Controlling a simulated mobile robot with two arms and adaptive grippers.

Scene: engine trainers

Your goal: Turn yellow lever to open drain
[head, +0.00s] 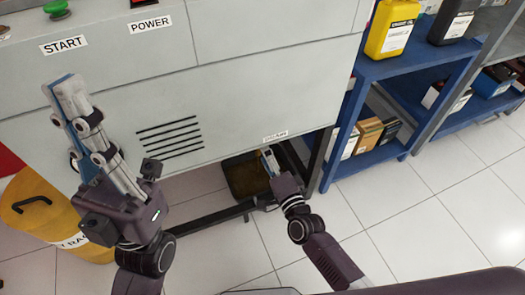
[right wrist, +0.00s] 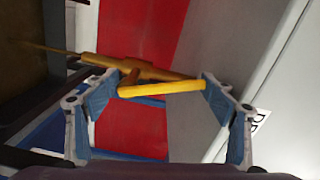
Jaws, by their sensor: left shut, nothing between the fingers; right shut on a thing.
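The yellow lever (right wrist: 160,89) shows in the right wrist view, joined to a yellow valve and pipe (right wrist: 130,68). My right gripper (right wrist: 157,85) is shut on the lever, with a finger at each end of it. In the head view my right gripper (head: 269,160) is low under the grey cabinet (head: 260,95), just below a small label (head: 275,136); the lever is hidden there. A dark tray (head: 240,178) with a brownish inside lies under the cabinet, left of my right gripper. My left gripper (head: 68,95) is raised in front of the cabinet, shut and empty.
A yellow bin (head: 40,205) stands at the left. A blue shelf (head: 375,160) with bottles and boxes stands at the right. A dark frame bar (head: 210,219) runs low under the cabinet. The tiled floor (head: 430,225) at the right is clear.

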